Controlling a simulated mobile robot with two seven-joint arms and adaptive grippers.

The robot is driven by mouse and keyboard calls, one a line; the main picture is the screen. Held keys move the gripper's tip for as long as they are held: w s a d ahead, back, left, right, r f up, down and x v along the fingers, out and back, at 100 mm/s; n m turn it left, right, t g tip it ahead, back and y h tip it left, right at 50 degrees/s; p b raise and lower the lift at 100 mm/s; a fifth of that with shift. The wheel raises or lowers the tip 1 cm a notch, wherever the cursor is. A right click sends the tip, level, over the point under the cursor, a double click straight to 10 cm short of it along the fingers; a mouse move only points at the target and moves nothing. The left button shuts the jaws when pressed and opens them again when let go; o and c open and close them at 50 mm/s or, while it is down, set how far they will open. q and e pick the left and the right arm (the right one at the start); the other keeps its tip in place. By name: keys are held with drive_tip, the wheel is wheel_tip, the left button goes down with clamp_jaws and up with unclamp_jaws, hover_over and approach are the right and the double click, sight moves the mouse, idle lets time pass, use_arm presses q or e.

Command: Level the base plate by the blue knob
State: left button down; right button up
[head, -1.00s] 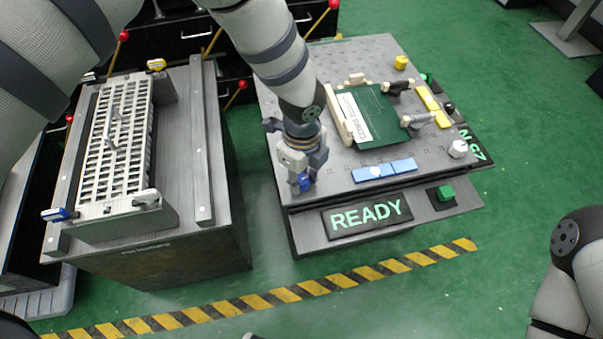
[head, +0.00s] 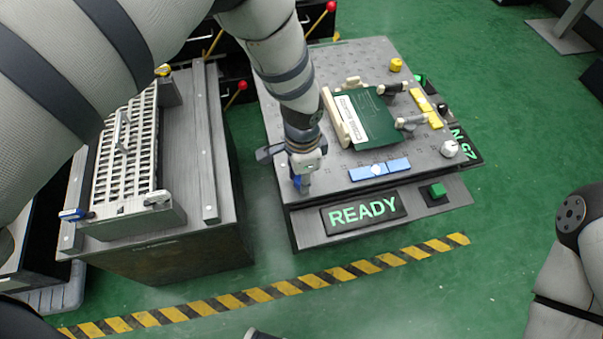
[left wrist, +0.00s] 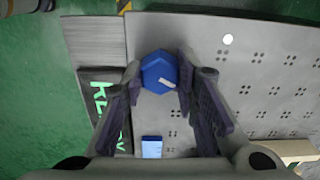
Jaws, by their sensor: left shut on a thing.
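The grey perforated base plate (head: 425,165) sits on a bench at centre right and also shows in the left wrist view (left wrist: 265,60). The blue knob (left wrist: 158,72), with a white mark on top, stands at the plate's near left corner. My left gripper (head: 303,184) points down there, its fingers shut on the knob's two sides; in the head view the gripper mostly hides it. A blue level bar (head: 360,173) with a pale spot lies along the near edge. A yellow level bar (head: 436,120) lies along the right side. My right gripper is out of view.
A yellow knob (head: 396,65) and a white knob (head: 449,148) stand at other plate corners. A green clamped board (head: 372,125) lies mid-plate. A READY sign (head: 363,213) and green button (head: 437,190) are in front. A slatted fixture (head: 125,150) stands left.

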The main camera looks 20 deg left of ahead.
use_arm(q)
drive_tip(key=n, duration=0.4)
drive_tip(key=shift+p, duration=0.35)
drive_tip(key=shift+n, duration=1.5)
drive_tip(key=c, duration=1.3)
unclamp_jaws()
wheel_tip(320, 180, up, 12)
